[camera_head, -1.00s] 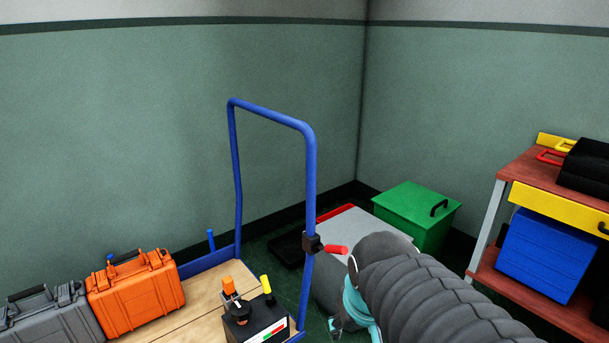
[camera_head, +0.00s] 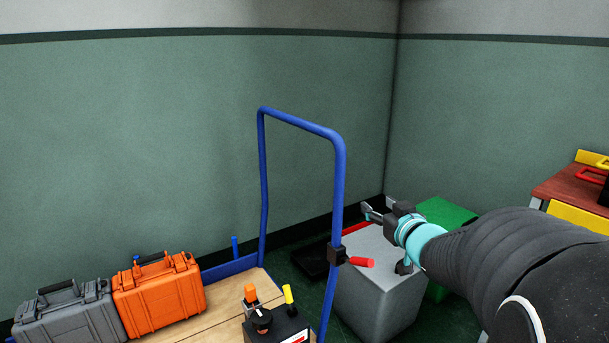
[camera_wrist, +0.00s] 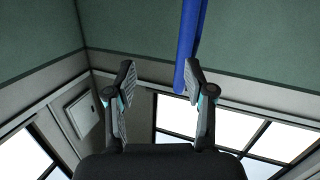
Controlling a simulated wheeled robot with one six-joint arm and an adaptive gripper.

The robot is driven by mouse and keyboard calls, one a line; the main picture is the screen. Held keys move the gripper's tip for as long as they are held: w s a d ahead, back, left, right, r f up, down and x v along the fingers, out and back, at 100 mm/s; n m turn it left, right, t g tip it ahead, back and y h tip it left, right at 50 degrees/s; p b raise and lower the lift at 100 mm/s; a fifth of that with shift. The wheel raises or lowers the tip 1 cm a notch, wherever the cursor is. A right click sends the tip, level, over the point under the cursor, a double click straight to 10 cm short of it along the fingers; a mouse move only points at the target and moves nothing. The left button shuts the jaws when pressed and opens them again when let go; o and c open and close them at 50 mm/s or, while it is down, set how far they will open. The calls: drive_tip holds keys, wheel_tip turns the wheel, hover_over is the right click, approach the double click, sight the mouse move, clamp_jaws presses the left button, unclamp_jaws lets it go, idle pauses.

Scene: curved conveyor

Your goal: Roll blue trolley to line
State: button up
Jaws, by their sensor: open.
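The blue trolley has a tall blue tube handle (camera_head: 338,190) and a wooden deck (camera_head: 192,327) with a blue edge. A black clamp with a red grip (camera_head: 361,262) sits on the handle's near post. My gripper (camera_head: 368,210) is open and empty, to the right of that post and apart from it in the head view. In the wrist view a blue bar, likely the handle, shows beyond the right finger of my gripper (camera_wrist: 160,82). The trolley's wheels are out of view.
An orange case (camera_head: 160,300), a grey case (camera_head: 70,318) and a black control box (camera_head: 280,328) ride on the deck. A grey box (camera_head: 375,290), a green box (camera_head: 445,213) and a workbench (camera_head: 575,188) stand to the right. Walls close off the back.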

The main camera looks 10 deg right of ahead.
sight(342, 176)
drive_tip(key=w+a+r+y, duration=0.1)
drive_tip(key=w, duration=0.3)
drive_tip(key=w+a, duration=0.2)
drive_tip(key=w, duration=0.3)
drive_tip(key=w+a+r+t+y, duration=0.1)
drive_tip(key=w+a, duration=0.1)
drive_tip(key=w, duration=0.2)
drive_tip(key=shift+w+r+y, duration=0.3)
drive_tip(key=shift+r, duration=0.05)
drive_tip(key=shift+c, duration=0.3)
clamp_jaws()
